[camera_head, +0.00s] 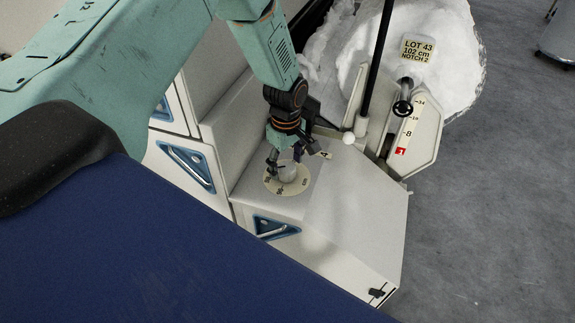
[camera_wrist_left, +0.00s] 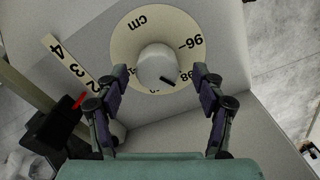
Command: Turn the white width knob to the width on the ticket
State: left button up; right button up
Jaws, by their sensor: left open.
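The white width knob (camera_head: 288,172) stands on a round cream dial (camera_head: 275,188) on top of the pale machine housing. In the left wrist view the knob (camera_wrist_left: 156,64) sits between the two fingers of my left gripper (camera_wrist_left: 160,74), with a gap on each side. My left gripper (camera_head: 285,158) is open over the dial. The knob's black mark (camera_wrist_left: 167,79) points to the lower right, near a number that looks like 98. The dial (camera_wrist_left: 124,42) also shows "cm" and 96; part of it is hidden. The ticket (camera_head: 417,50) reads LOT 43, 102 cm, NOTCH 2. My right gripper is not in view.
A numbered notch strip (camera_wrist_left: 66,62) lies beside the dial, with a red pointer (camera_wrist_left: 80,98) near 2. White fibre (camera_head: 450,60) fills the back; grey floor lies right.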

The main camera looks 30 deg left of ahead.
pick_arm(q)
jog(key=shift+f, duration=0.9)
jog(key=shift+w+f, duration=0.1)
jog(key=shift+f, duration=0.05)
jog(key=shift+d, duration=0.25)
jog(key=shift+a, duration=0.3)
jog(key=c, duration=0.4)
jog(key=shift+d, duration=0.2)
jog(key=c, duration=0.5)
jog(key=shift+c, duration=1.2)
